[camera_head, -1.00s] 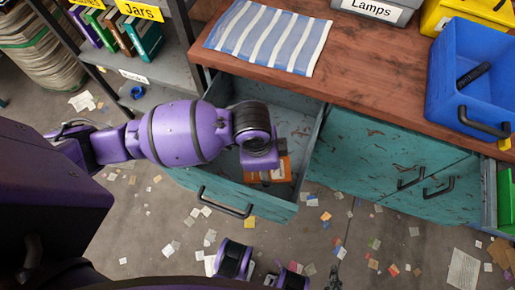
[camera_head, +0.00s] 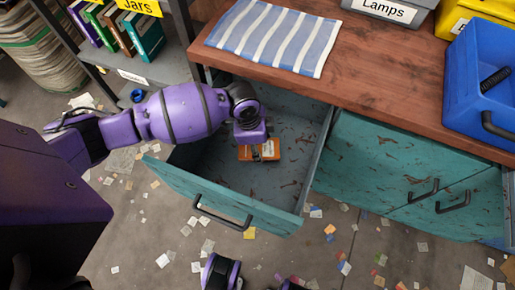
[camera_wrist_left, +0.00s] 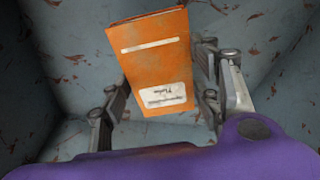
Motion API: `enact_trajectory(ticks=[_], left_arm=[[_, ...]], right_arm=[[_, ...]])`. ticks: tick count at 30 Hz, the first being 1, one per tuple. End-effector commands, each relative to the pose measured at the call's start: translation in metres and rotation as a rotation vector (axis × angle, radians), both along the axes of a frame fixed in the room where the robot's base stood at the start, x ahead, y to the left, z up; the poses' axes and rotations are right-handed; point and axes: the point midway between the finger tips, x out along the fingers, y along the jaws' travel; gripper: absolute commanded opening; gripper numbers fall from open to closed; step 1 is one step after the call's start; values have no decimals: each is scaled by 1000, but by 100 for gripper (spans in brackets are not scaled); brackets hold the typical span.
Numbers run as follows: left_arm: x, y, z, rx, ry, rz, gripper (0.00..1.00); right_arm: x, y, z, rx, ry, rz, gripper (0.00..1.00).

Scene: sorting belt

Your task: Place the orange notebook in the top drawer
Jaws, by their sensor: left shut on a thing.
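The orange notebook (camera_head: 268,152) is inside the open top drawer (camera_head: 190,190) of the teal cabinet, low over or on the drawer floor; the head view does not show which. My left gripper (camera_head: 257,147) reaches down into the drawer and hides part of the notebook. In the left wrist view the notebook (camera_wrist_left: 158,62), with a white label, stands between the fingers of my left gripper (camera_wrist_left: 165,85), which is shut on it. Bare drawer walls and floor surround it.
A striped cloth (camera_head: 274,37) lies on the wooden top (camera_head: 385,85) above the drawer. A blue bin (camera_head: 480,95) stands at the right. A shelf with books (camera_head: 145,35) is at the left. Paper scraps litter the floor.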

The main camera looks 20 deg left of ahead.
Motion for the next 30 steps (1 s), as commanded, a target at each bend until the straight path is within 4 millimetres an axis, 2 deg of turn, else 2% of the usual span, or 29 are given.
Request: enact_trajectory(ticks=[5, 9, 11, 22, 23, 27, 30], left_arm=[[7, 5, -12, 1, 1, 1, 29], [6, 5, -36, 1, 4, 1, 29], [7, 5, -41, 0, 2, 0, 29], [7, 5, -44, 1, 0, 0, 29], [7, 5, -44, 1, 0, 0, 59], [7, 5, -44, 1, 0, 0, 76], [7, 5, -44, 1, 0, 0, 76]], right_arm=[[-3, -1, -4, 0, 5, -4, 0], [-7, -2, -11, 0, 16, -8, 0], [-9, -2, -13, 0, 19, -10, 0], [-7, -3, -11, 0, 16, -13, 0], [-7, -3, -11, 0, 16, -13, 0], [-6, -3, -11, 0, 14, -12, 0], [-5, -2, -11, 0, 12, -12, 0]])
